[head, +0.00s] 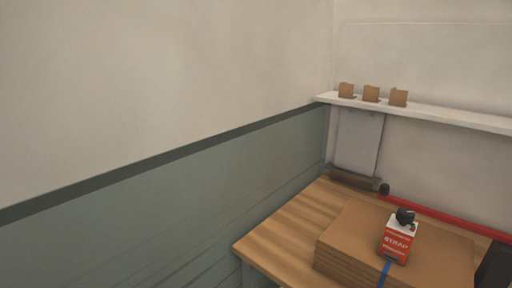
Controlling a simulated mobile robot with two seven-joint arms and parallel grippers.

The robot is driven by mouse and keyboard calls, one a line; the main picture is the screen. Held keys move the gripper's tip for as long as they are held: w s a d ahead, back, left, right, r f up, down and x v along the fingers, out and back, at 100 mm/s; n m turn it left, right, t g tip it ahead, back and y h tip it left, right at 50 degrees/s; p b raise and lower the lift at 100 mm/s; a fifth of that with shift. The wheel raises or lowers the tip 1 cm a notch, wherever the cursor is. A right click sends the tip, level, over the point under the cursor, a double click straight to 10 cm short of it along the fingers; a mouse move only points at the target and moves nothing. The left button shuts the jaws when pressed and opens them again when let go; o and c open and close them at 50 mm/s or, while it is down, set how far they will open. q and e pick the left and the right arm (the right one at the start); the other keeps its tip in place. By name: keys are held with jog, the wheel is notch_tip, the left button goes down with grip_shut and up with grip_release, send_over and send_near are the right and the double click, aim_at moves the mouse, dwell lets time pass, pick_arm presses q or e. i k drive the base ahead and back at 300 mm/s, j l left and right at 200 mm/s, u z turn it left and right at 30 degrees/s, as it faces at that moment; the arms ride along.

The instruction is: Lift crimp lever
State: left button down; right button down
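A small red and white box marked "STRAP" (397,244) sits on top of a stack of brown cardboard (350,240) on the wooden table. A black part (405,216) is on its upper end; I cannot tell whether this is the crimp lever. A blue strap (384,272) runs from the box's lower edge down over the cardboard. Neither of my grippers shows in the head view.
The wooden table (280,228) has bare room left of the stack. A red bar (450,217) runs along its back edge, and a dark object (495,265) stands at the right. A white wall shelf (440,112) holds three small cardboard pieces (371,94). A green-panelled wall borders the left.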

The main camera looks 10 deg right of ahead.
aim_at(383, 194)
jog(key=z, duration=1.65)
